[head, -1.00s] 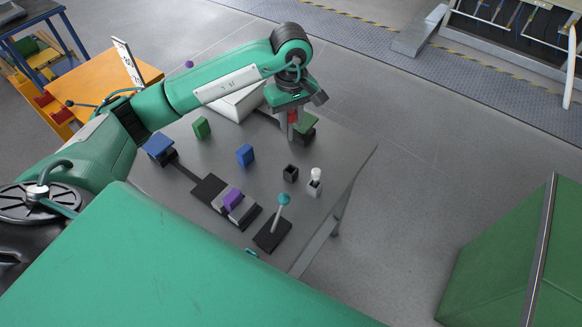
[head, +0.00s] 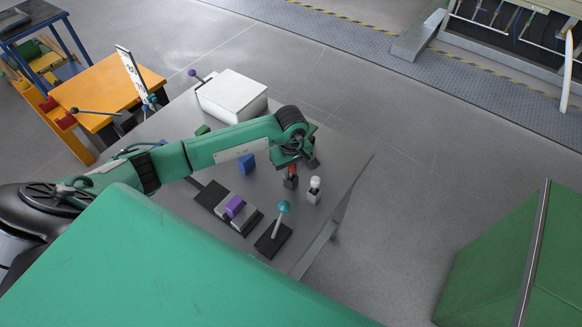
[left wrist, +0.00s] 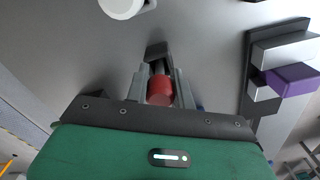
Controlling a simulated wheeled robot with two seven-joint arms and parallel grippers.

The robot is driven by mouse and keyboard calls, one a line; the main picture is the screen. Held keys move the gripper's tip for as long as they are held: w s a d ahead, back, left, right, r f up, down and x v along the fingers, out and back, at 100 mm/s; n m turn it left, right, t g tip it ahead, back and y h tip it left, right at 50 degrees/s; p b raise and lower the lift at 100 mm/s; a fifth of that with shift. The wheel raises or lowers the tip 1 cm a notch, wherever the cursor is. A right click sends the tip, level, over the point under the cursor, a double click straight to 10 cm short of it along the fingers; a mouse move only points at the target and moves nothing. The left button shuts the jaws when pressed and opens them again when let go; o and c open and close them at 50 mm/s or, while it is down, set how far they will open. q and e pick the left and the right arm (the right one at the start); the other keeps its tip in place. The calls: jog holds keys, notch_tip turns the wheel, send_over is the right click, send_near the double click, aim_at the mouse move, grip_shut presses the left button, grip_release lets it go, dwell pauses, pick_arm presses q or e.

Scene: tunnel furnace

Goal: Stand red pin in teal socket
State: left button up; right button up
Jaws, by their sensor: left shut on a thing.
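The socket looks dark grey to black; I see no clearly teal socket. I cannot tell whether the pin touches it. My right gripper is not in view.
A teal-balled lever (head: 283,207), a purple block (head: 235,206) and a blue block (head: 247,164) stand nearby. A white box (head: 232,96) is at the back. The table's right edge is close.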

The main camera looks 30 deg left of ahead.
pick_arm(q)
jog(key=shift+f, duration=0.1)
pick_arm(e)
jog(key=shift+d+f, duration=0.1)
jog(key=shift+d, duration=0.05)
pick_arm(q)
jog(key=shift+f+b, duration=0.1)
jog(key=shift+b, duration=0.2)
jog(key=o, duration=1)
jog(key=shift+c, duration=0.2)
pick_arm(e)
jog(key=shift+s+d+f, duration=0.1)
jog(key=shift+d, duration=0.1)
pick_arm(q)
jog(key=shift+r+p, duration=0.25)
jog(key=shift+p, duration=0.05)
jog(key=shift+w+r, duration=0.1)
jog(key=shift+r, duration=0.15)
notch_tip(320, 180, up, 12)
jog(key=b, duration=0.3)
jog(key=shift+f, duration=0.25)
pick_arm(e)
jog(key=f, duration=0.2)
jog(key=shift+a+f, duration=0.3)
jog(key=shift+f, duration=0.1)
pick_arm(q)
jog(key=shift+f, duration=0.15)
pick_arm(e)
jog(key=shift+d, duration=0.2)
